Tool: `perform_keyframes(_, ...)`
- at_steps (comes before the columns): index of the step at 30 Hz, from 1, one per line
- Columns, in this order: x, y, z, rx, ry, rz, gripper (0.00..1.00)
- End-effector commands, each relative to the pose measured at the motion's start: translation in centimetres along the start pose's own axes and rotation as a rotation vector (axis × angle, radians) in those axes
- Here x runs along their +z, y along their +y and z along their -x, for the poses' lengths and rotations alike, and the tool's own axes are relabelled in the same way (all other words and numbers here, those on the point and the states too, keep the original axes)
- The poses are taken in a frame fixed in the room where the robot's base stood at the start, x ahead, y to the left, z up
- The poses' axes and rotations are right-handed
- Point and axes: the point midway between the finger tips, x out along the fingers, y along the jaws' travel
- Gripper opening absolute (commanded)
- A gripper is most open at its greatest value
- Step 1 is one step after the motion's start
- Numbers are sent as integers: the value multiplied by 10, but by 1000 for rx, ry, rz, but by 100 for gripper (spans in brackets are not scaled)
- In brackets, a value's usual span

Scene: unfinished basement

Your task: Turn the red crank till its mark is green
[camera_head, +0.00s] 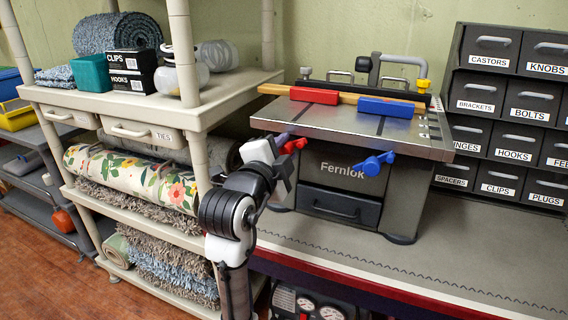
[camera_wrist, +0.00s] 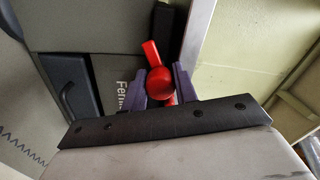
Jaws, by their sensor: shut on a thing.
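The red crank (camera_head: 296,146) is on the front left of the grey Fernlok table machine (camera_head: 342,172), below its top. In the wrist view the crank's round red end (camera_wrist: 152,83) sits between the two purple fingers of my gripper (camera_wrist: 165,83), with a red arm reaching up and left beyond it. My gripper (camera_head: 283,145) is shut on the crank, at the machine's left front corner. My wrist and fingers hide part of the crank in the head view. I cannot make out a coloured mark in either view.
A blue crank (camera_head: 373,164) is on the same machine front, to the right. A cream shelf unit (camera_head: 215,105) stands close on the left of my arm. Labelled drawers (camera_head: 510,142) stand at the right. The bench top (camera_head: 420,262) in front is clear.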

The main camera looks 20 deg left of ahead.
Motion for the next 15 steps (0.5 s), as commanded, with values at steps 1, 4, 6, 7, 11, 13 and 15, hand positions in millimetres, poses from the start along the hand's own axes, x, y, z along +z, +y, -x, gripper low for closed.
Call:
perform_keyframes(1,2,4,0,-1,0,-47,6)
perform_keyframes(4,2,3,0,-2,-1,-139,6)
perform_keyframes(6,2,3,0,-1,-1,-200,6)
perform_keyframes(7,2,3,0,-1,-1,-225,6)
perform_keyframes(11,2,2,0,-1,-1,-323,6)
perform_keyframes(13,1,2,0,0,0,-369,6)
perform_keyframes(15,1,2,0,0,0,-408,6)
